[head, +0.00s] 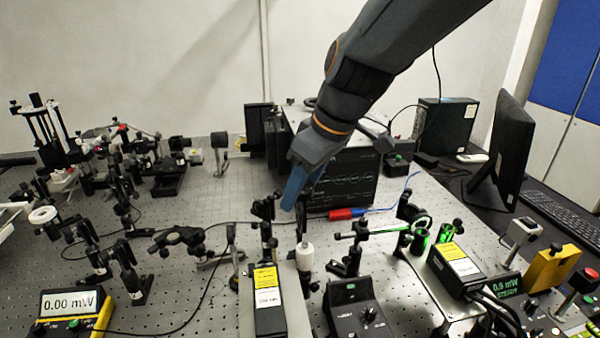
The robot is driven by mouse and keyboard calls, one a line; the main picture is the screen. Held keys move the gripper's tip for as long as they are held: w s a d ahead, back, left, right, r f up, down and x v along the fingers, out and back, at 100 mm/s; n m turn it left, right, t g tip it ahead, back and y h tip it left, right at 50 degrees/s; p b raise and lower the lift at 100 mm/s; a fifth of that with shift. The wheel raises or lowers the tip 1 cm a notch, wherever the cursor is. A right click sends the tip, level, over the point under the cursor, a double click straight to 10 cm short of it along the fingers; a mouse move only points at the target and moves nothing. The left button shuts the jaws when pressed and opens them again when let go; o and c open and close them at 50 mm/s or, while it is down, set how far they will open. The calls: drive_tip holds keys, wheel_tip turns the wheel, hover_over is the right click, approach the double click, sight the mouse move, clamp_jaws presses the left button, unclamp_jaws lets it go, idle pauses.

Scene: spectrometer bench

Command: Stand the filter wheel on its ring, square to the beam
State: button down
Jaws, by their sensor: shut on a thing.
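My gripper (292,200) reaches down from the upper right over the middle of the bench, with its blue fingers tilted down to the left. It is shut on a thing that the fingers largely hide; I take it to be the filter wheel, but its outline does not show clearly. A dark stem above a white cylinder (304,256) shows just below the fingertips, and I cannot tell whether it touches what I hold. The wheel's ring cannot be made out.
Dark optic mounts (265,215) crowd left of the gripper. A power meter (72,305) is at front left. Bare breadboard (195,205) shows left of centre.

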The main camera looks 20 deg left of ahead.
drive_tip(key=shift+f, duration=0.6)
drive_tip(key=c, duration=1)
unclamp_jaws()
drive_tip(key=shift+r, duration=0.25)
drive_tip(key=b+v, duration=0.2)
drive_tip(key=v, duration=0.9)
drive_tip(key=shift+s+d+r, duration=0.15)
drive_tip(key=shift+d+r, duration=0.1)
drive_tip(key=shift+d, duration=0.05)
